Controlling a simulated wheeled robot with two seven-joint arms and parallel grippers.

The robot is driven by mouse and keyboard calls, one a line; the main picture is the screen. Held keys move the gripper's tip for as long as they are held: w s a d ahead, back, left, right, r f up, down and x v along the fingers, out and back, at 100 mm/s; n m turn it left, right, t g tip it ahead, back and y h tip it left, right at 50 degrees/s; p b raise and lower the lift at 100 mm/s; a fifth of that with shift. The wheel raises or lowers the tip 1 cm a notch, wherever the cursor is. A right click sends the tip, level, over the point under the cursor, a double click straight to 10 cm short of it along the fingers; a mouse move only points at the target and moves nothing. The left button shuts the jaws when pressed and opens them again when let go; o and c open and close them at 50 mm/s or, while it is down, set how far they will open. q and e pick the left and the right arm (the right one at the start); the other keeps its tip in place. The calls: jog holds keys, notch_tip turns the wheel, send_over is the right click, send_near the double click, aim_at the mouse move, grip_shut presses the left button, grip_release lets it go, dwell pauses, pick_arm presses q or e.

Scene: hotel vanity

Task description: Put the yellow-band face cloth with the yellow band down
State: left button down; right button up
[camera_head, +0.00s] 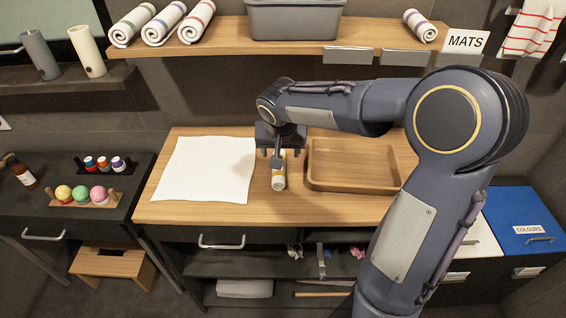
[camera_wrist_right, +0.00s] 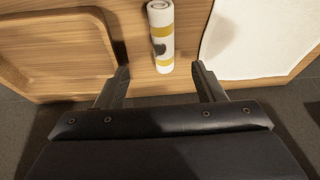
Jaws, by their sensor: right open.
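The yellow-band face cloth (camera_head: 279,178) is a white roll with yellow bands. It lies on the wooden counter between the white mat and the wooden tray, its length running front to back. My right gripper (camera_head: 277,156) is over its back part. In the right wrist view, the cloth (camera_wrist_right: 161,22) shows two yellow bands and a dark grey patch between them. There, my right gripper (camera_wrist_right: 160,70) is open, with a finger on each side of the near end of the roll and gaps at both sides. My left gripper is not in view.
The white mat (camera_head: 205,168) lies left of the cloth; the wooden tray (camera_head: 352,184), empty where visible, stands right. My right arm covers the tray's right part. Other rolled cloths (camera_head: 163,23) and a grey bin (camera_head: 294,20) sit on the shelf above.

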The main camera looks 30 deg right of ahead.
jog(key=s+a+n+t+y, duration=0.1)
jog(key=s+a+n+y, duration=0.1)
jog(key=s, duration=1)
jog(key=s+a+r+n+y, duration=0.1)
jog(key=s+a+n+y, duration=0.1)
jog(key=s+a+y, duration=0.2)
jog(key=s+a, duration=0.3)
jog(key=s, duration=0.5)
jog(key=shift+s+a+n+t, duration=0.2)
jog(key=shift+a+n+t, duration=0.05)
jog(key=shift+n+t, duration=0.15)
